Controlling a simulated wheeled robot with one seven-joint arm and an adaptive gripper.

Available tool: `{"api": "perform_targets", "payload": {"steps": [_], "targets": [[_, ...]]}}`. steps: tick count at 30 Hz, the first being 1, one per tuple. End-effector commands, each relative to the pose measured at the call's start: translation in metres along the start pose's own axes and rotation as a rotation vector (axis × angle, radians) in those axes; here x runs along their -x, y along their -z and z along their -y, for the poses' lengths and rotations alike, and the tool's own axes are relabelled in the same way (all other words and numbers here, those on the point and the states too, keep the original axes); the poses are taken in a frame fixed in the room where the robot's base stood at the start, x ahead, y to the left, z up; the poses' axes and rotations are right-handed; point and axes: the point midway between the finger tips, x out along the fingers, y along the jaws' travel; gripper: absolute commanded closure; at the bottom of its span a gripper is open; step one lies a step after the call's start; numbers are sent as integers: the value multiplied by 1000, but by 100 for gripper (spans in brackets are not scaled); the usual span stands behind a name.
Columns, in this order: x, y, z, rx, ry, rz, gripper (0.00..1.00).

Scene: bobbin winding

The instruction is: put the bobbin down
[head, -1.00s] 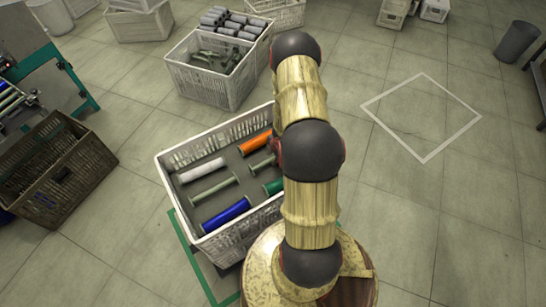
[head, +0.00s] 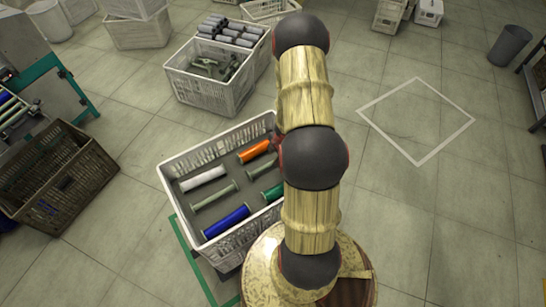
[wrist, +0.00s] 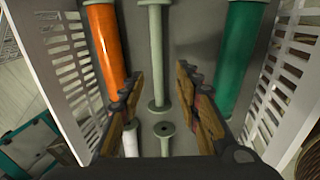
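My gripper (wrist: 160,76) is open in the wrist view, its two fingers spread with nothing held between them. A bare grey-green bobbin (wrist: 156,50) lies in the white crate (head: 185,235), in line with the gap between the fingers. An orange bobbin (wrist: 103,42) lies to its left and a green bobbin (wrist: 239,55) to its right. Nearer the gripper are the ends of a white bobbin (wrist: 131,143) and another bare bobbin (wrist: 164,130). In the head view my arm hides my gripper and part of the crate. A blue bobbin (head: 226,222) also lies in the crate.
A second white crate (head: 207,94) with grey and bare bobbins stands behind. A brown crate (head: 62,185) stands at left beside a green-framed machine (head: 62,72). The floor at right is clear, with a white outlined square (head: 415,162). A dark bin (head: 510,46) stands at far right.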

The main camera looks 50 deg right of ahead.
Motion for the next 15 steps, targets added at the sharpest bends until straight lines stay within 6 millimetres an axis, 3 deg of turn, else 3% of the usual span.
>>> {"api": "perform_targets", "payload": {"steps": [10,15], "targets": [[18,0,-8,-11,-8,15,67],[64,2,-46,-89,-48,90,67]]}}
